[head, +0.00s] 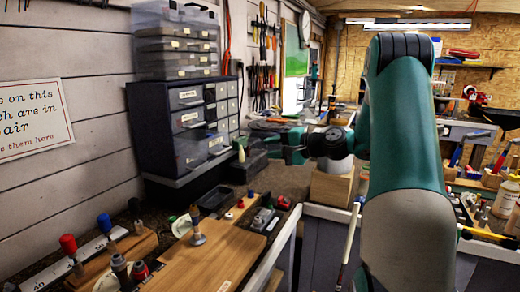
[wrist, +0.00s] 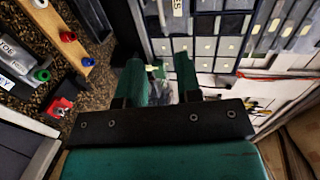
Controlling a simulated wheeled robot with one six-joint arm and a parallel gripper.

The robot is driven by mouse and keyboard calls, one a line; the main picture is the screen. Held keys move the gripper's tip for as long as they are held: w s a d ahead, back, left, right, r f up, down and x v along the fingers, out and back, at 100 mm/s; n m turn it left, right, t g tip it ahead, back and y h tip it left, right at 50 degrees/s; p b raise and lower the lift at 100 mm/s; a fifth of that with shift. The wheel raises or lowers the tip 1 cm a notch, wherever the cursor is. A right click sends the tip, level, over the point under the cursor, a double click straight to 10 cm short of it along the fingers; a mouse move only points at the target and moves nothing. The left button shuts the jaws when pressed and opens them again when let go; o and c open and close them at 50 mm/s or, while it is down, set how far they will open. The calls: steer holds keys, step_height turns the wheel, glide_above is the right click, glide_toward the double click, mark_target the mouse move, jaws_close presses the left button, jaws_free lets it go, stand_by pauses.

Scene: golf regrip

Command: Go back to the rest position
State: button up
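My gripper (wrist: 160,72) shows in the wrist view with its two green fingers apart and nothing held between them. A small pale-capped item (wrist: 152,68) shows in the gap, beyond the fingertips. In the head view my gripper (head: 288,147) is at the end of my teal arm, pointing left above the bench, in front of the dark drawer cabinet (head: 180,125). The arm fills the right middle of the head view and hides part of the bench behind it.
A wooden board (head: 205,262) with an upright metal piece lies on the near bench. A wooden block (head: 332,187) sits below my wrist. A thin white rod (head: 350,240) stands upright beside my arm. More benches lie at the right.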

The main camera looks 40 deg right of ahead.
steer(key=s+a+n+g+y, duration=0.15)
steer(key=a+n+g, duration=0.35)
steer(key=a, duration=0.9)
steer(key=s+a+n+g+y, duration=0.1)
steer(key=s+a+n+g, duration=0.4)
steer(key=a, duration=1)
steer(key=s+a+n+g+h, duration=0.1)
steer(key=s+a+n, duration=0.2)
steer(key=s, duration=0.3)
steer(key=s+a+f+n+g+h, duration=0.1)
steer(key=s+a+n+g, duration=0.1)
steer(key=s, duration=0.5)
steer(key=s+a+n+g+h, duration=0.1)
steer(key=s+a+n, duration=0.4)
steer(key=s+n, duration=0.1)
steer(key=shift+s+f+g+h, duration=0.25)
steer(key=shift+f+g+h, duration=0.05)
steer(key=shift+f+h, duration=0.05)
